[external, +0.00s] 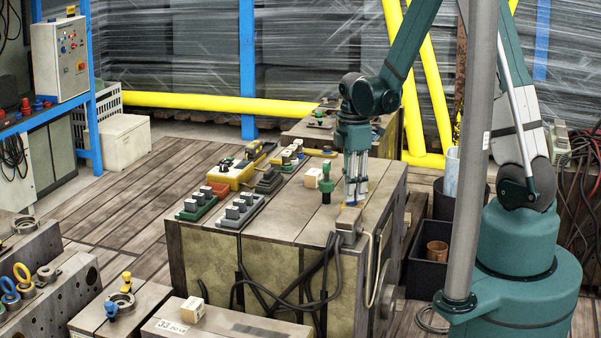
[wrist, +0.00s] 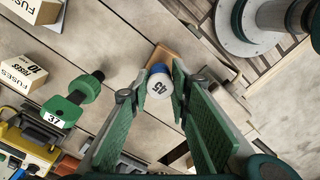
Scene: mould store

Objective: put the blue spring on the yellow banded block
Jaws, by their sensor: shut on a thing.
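My gripper (wrist: 160,92) is shut on a short round piece (wrist: 159,84) with a white end marked 45 and a blue edge; I take it for the blue spring, though no coils show. In the wrist view it sits between the green finger pads. A small tan-orange block (wrist: 163,56) lies just beyond it; I cannot tell if they touch or if this is the yellow banded block. In the external view my gripper (external: 354,198) points down over the right end of the grey bench, low above a grey box (external: 349,216) at its front edge. The held piece is not clear there.
A green dumbbell-shaped piece tagged 37 (wrist: 75,100) stands left of my gripper, also in the external view (external: 326,184). Fuses boxes (wrist: 22,72) lie near it. Button boxes (external: 240,210) fill the bench's left side. Dark cables (external: 325,265) hang at its front.

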